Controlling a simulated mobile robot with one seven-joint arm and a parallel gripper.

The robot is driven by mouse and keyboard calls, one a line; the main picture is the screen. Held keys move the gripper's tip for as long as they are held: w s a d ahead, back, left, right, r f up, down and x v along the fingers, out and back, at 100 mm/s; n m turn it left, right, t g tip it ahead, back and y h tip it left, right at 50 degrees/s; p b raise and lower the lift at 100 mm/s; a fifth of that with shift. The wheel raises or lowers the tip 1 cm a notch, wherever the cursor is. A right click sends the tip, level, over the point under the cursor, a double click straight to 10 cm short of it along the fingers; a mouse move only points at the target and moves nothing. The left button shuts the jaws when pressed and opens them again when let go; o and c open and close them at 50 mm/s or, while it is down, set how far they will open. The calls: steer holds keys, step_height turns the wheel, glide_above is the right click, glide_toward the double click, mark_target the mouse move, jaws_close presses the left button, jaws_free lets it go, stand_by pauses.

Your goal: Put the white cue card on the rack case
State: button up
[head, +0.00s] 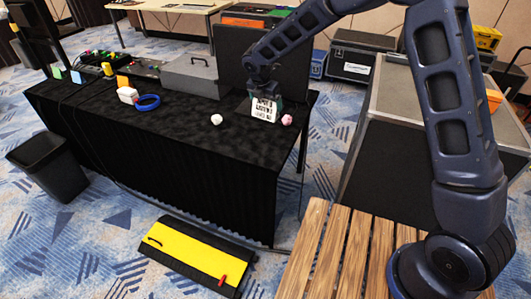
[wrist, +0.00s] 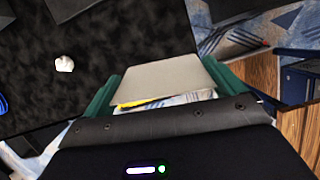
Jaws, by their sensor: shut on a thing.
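The white cue card (head: 264,110) bears black lettering and stands tilted over the right part of the black-draped table. My gripper (head: 266,95) is shut on its upper part. In the wrist view the card (wrist: 165,80) sits between the green fingers of my gripper (wrist: 160,92), with its pale face showing. I cannot tell whether its lower edge touches the table. The rack case, seemingly the large dark case with a grey top (head: 393,100), stands to the right of the table, apart from the card. My arm hides part of it.
The black-draped table (head: 200,135) holds a white crumpled ball (head: 216,119), a pink ball (head: 287,119) close beside the card, a blue ring (head: 147,102) and a grey box (head: 190,75). A wooden slatted surface (head: 335,245) lies in front. A yellow-black board (head: 190,255) is on the floor.

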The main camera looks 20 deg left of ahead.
step_height(320, 180, down, 20)
steer(key=shift+r, duration=0.15)
stand_by(0.8)
steer(key=o, duration=0.6)
steer(key=shift+f, duration=0.2)
steer(key=v, duration=1.1)
steer(key=shift+s+f, duration=0.1)
steer(key=shift+s, duration=0.05)
